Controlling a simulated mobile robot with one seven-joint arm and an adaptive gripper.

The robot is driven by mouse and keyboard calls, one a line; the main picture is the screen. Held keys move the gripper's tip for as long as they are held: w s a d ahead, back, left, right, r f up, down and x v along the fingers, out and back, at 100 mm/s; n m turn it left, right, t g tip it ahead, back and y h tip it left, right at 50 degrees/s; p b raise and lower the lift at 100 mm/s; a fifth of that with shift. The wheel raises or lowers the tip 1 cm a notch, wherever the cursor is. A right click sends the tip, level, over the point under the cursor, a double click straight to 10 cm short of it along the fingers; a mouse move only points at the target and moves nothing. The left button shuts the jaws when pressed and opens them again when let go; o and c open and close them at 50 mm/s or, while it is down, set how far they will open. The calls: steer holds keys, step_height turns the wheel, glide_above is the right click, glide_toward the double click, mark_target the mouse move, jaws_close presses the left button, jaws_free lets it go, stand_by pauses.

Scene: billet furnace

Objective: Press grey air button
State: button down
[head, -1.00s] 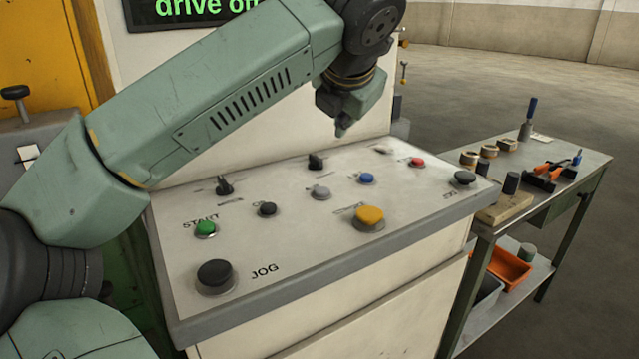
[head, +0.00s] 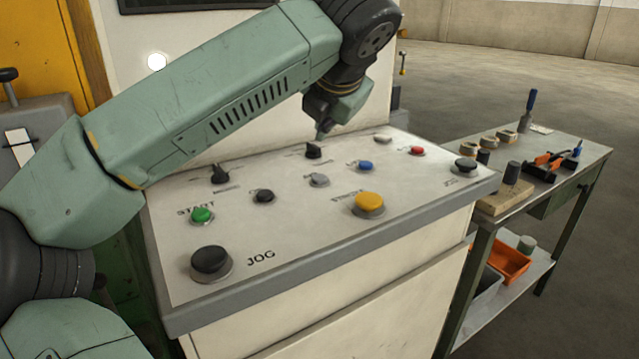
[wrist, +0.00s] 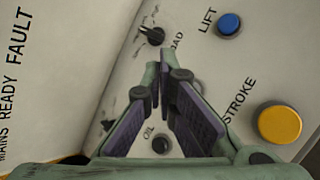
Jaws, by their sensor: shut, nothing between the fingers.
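The grey button (head: 319,180) sits mid-panel on the sloped console (head: 290,215), between a black button and the blue button, in the head view. Its label is too small to read there. My gripper (head: 321,136) is shut and empty, pointing down above the back of the panel, near a black selector switch (head: 313,150). It is behind the grey button and apart from it. In the wrist view my gripper's fingers (wrist: 160,78) meet at the tips over the panel. They seem to hide the grey button, between the OIL button (wrist: 161,144) and the blue LIFT button (wrist: 229,23).
Around it are the yellow STROKE button (head: 369,204), green START button (head: 202,215), large black JOG button (head: 210,260) and red button (head: 417,150). Another selector (head: 220,172) stands up at back left. A workbench (head: 560,165) with tools stands right.

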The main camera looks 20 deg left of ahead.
mark_target(324, 177)
steer(key=shift+f+b, duration=1.7)
steer(key=shift+f, duration=1)
steer(key=shift+f, duration=0.15)
steer(key=shift+f+b, duration=0.3)
steer(key=shift+b, duration=0.3)
steer(key=shift+f+b, duration=0.4)
steer(key=shift+b, duration=0.05)
steer(key=shift+r+p, duration=0.5)
steer(key=shift+r, duration=0.35)
steer(key=shift+r+p, duration=1.6)
steer(key=shift+r, duration=0.95)
